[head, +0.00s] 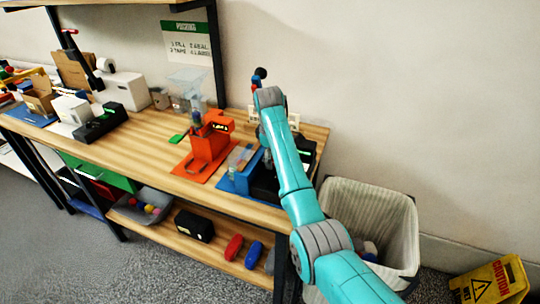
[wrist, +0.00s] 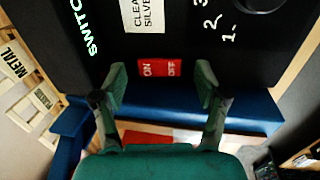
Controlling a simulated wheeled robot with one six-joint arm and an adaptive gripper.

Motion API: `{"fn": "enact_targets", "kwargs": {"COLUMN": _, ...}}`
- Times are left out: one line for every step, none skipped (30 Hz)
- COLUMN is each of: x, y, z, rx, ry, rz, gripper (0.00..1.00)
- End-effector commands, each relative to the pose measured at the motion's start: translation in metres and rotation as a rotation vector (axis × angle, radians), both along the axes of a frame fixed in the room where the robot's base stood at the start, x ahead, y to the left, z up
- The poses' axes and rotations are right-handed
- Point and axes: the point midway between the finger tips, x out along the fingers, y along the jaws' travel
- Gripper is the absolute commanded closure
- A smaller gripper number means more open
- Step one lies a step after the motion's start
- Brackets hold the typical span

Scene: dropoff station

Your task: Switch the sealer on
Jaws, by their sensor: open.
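A black machine (wrist: 190,40) fills the upper part of the wrist view, with green "SWITCH" lettering and white numbers. Contact with the machine cannot be told. In the head view the black machine (head: 264,187) is partly hidden behind my arm, on the right end of the bench. No label reading sealer shows.
An orange machine (head: 208,146) stands to the left on the wooden bench (head: 150,142). A blue tray or base (head: 232,183) lies by the black machine. A lined bin (head: 385,210) and a yellow caution sign (head: 492,282) stand on the floor at right.

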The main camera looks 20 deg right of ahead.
Motion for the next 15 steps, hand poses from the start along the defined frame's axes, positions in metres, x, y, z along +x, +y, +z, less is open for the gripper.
{"fn": "enact_targets", "kwargs": {"x": -0.0001, "y": -0.0003, "z": -0.0008, "rx": 0.0, "ry": 0.0, "rz": 0.0, "gripper": 0.27}}
{"fn": "enact_targets", "kwargs": {"x": -0.0002, "y": -0.0004, "z": -0.001, "rx": 0.0, "ry": 0.0, "rz": 0.0, "gripper": 0.27}}
{"fn": "enact_targets", "kwargs": {"x": -0.0001, "y": -0.0004, "z": -0.0011, "rx": 0.0, "ry": 0.0, "rz": 0.0, "gripper": 0.27}}
{"fn": "enact_targets", "kwargs": {"x": 0.0, "y": -0.0003, "z": -0.001, "rx": 0.0, "ry": 0.0, "rz": 0.0, "gripper": 0.27}}
{"fn": "enact_targets", "kwargs": {"x": 0.0, "y": -0.0003, "z": -0.001, "rx": 0.0, "ry": 0.0, "rz": 0.0, "gripper": 0.27}}
{"fn": "enact_targets", "kwargs": {"x": -0.0001, "y": -0.0003, "z": -0.0009, "rx": 0.0, "ry": 0.0, "rz": 0.0, "gripper": 0.27}}
{"fn": "enact_targets", "kwargs": {"x": -0.0001, "y": -0.0003, "z": -0.0009, "rx": 0.0, "ry": 0.0, "rz": 0.0, "gripper": 0.27}}
{"fn": "enact_targets", "kwargs": {"x": -0.0001, "y": -0.0003, "z": -0.0009, "rx": 0.0, "ry": 0.0, "rz": 0.0, "gripper": 0.27}}
{"fn": "enact_targets", "kwargs": {"x": 0.0, "y": -0.0002, "z": -0.0008, "rx": 0.0, "ry": 0.0, "rz": 0.0, "gripper": 0.37}}
{"fn": "enact_targets", "kwargs": {"x": 0.0, "y": -0.0002, "z": -0.0008, "rx": 0.0, "ry": 0.0, "rz": 0.0, "gripper": 0.45}}
{"fn": "enact_targets", "kwargs": {"x": 0.0, "y": -0.0002, "z": -0.0008, "rx": 0.0, "ry": 0.0, "rz": 0.0, "gripper": 0.52}}
{"fn": "enact_targets", "kwargs": {"x": 0.0, "y": -0.0002, "z": -0.0007, "rx": 0.0, "ry": 0.0, "rz": 0.0, "gripper": 0.62}}
{"fn": "enact_targets", "kwargs": {"x": -0.0001, "y": -0.0002, "z": -0.0007, "rx": 0.0, "ry": 0.0, "rz": 0.0, "gripper": 0.7}}
{"fn": "enact_targets", "kwargs": {"x": -0.0001, "y": -0.0002, "z": -0.0007, "rx": 0.0, "ry": 0.0, "rz": 0.0, "gripper": 0.77}}
{"fn": "enact_targets", "kwargs": {"x": -0.0001, "y": -0.0002, "z": -0.0008, "rx": 0.0, "ry": 0.0, "rz": 0.0, "gripper": 0.87}}
